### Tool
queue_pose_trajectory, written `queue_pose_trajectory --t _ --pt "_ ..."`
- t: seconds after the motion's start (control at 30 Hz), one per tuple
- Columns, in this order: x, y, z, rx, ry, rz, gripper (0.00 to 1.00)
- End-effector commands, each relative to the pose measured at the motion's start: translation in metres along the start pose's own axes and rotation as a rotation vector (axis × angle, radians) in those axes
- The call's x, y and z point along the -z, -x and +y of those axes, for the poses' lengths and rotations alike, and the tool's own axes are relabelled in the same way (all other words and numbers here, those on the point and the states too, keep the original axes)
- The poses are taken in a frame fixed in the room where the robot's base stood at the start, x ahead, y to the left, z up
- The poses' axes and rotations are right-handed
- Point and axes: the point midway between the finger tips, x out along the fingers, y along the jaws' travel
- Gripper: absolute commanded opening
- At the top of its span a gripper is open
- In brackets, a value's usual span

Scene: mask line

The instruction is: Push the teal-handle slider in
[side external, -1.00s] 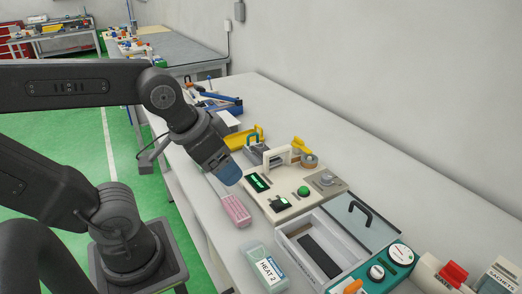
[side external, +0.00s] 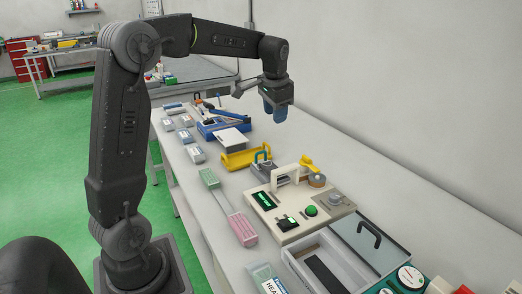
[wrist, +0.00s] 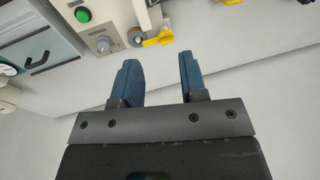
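A small teal arched handle (side external: 263,151) stands on a grey block beside a yellow part (side external: 240,159), at the far left end of the cream console (side external: 299,219). I take it for the teal-handle slider; how far it is out is too small to tell. My gripper (side external: 275,112) is raised in the air above the bench, beyond the handle, pointing down and touching nothing. In the wrist view its two blue fingers (wrist: 156,78) are apart with nothing between them. The teal handle is not clearly visible there.
The console carries a green button (side external: 310,211), a knob and a yellow lever (side external: 306,160). A lidded grey tray (side external: 359,254) lies nearer the camera. A blue tool (side external: 222,125) and several small packs lie along the bench. The wall runs behind the bench.

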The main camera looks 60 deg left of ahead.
Motion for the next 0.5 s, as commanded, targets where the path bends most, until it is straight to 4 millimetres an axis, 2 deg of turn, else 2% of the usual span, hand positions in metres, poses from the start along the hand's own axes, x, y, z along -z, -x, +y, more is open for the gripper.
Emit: queue_pose_trajectory --t 0.03,0.2,0.33,0.5 --pt "0.009 -0.020 -0.022 0.002 0.004 -0.034 0.39" --pt "0.024 -0.068 -0.078 0.005 -0.006 -0.111 0.39" --pt "0.026 -0.091 -0.102 0.005 -0.011 -0.144 0.39" --pt "0.025 -0.105 -0.113 0.003 -0.014 -0.159 0.39"
